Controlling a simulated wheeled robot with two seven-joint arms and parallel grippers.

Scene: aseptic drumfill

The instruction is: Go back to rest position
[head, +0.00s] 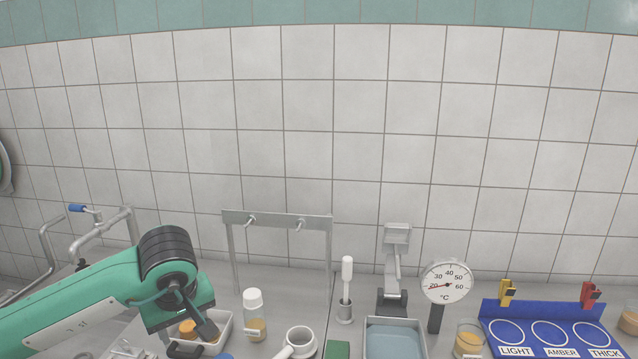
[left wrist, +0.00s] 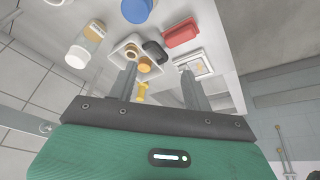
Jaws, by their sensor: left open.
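My left arm comes in from the left in the head view, green with a dark wrist joint. My left gripper (head: 194,340) is over the bench by a small white tray (head: 226,328). In the left wrist view the gripper (left wrist: 160,78) has its two grey fingers apart with nothing held between them. Beyond the fingers lie the white tray with orange-brown caps and a dark object. My right gripper is in neither view.
A white-capped bottle (head: 254,316) stands right of the tray. A steel hook rack (head: 277,217), a dial thermometer (head: 446,284), a blue-grey tray (head: 395,342) and a blue sorting board (head: 550,325) line the bench. A red object (left wrist: 181,32) shows in the left wrist view. Tiled wall behind is bare.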

